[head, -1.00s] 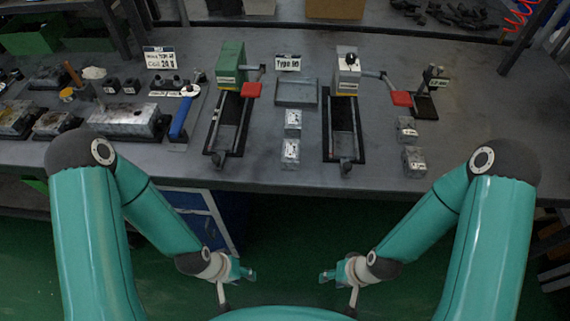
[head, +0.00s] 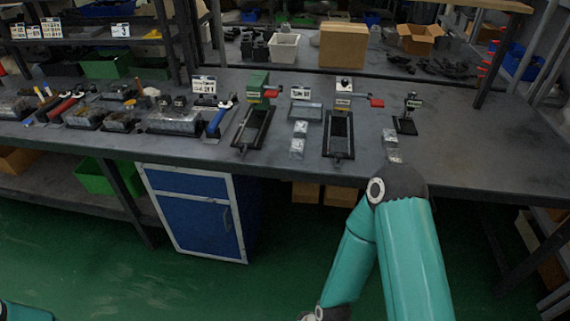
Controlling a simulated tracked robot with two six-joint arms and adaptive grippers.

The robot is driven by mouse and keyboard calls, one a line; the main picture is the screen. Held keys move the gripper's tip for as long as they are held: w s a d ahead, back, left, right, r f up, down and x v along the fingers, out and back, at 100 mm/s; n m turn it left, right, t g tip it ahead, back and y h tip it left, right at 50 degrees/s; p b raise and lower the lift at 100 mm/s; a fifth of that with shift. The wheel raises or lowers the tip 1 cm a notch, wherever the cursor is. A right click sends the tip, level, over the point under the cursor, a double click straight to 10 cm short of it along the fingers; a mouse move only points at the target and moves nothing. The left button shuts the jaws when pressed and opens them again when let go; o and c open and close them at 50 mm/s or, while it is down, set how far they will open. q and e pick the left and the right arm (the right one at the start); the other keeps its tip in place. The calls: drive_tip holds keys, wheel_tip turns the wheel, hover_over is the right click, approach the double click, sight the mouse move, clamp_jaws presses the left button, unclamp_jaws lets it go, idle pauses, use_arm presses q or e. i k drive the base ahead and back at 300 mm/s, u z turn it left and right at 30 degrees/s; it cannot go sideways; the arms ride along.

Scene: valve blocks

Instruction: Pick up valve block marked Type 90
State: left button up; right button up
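Two small silvery valve blocks lie in front of the tray: a rear block (head: 300,128) and a front block (head: 297,148). Two similar blocks lie further right, a rear one (head: 389,136) and a front one (head: 394,155) close above my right arm's elbow in the picture. Markings on the blocks are too small to read. My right arm hangs below the bench edge, its gripper cut off by the bottom of the picture. My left gripper is out of view.
A green-headed fixture (head: 254,120) and a grey-headed fixture (head: 340,125) with red handles flank the tray. A small black stand (head: 407,115) is to the right. Larger metal parts (head: 175,122) crowd the left. The bench's right side is clear. A blue cabinet (head: 195,210) stands below.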

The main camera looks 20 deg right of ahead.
sight(297, 145)
drive_tip(key=u, duration=0.2)
drive_tip(key=i, duration=1.4)
drive_tip(key=z, duration=0.75)
